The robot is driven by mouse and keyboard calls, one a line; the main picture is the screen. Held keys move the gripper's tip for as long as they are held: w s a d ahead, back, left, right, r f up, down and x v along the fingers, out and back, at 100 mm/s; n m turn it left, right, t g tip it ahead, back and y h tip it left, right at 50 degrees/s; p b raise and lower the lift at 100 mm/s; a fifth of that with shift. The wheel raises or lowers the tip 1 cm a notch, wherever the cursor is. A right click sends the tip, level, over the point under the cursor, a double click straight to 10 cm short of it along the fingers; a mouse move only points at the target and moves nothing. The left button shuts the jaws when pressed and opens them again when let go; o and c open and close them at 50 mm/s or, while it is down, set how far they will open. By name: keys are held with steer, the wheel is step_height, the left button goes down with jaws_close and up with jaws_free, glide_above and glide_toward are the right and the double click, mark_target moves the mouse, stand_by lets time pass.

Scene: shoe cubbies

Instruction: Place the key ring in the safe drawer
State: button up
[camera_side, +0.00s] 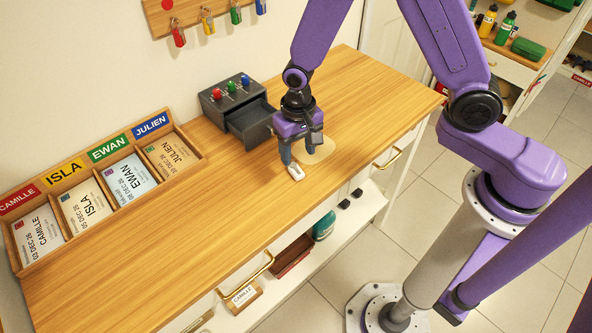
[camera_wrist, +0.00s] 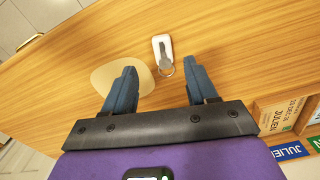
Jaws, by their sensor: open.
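The key ring (camera_side: 296,172) lies on the wooden counter and shows as a small white tag. In the wrist view the key ring (camera_wrist: 162,48) has a white tag, a grey key-like piece and a metal ring at its near end. My gripper (camera_side: 298,154) is low over the counter, right by the key ring. In the wrist view my gripper (camera_wrist: 163,72) is open, with the metal ring between its fingertips and the tag beyond them. The safe drawer (camera_side: 251,124) is pulled out of a dark grey box (camera_side: 228,99), is left of my gripper, and looks empty.
A beige round patch (camera_side: 322,151) lies on the counter beside my gripper. A wooden tray (camera_side: 196,155) of name cards stands along the wall at left. Colored keys hang from a wall rack (camera_side: 160,22). The counter's right part is clear.

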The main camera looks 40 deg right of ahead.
mark_target(296, 169)
steer(key=shift+w+a+f, duration=0.1)
steer(key=shift+f, duration=1.25)
steer(key=shift+a+f, duration=0.1)
steer(key=shift+f, duration=1.25)
steer(key=shift+c, duration=0.3)
jaws_close()
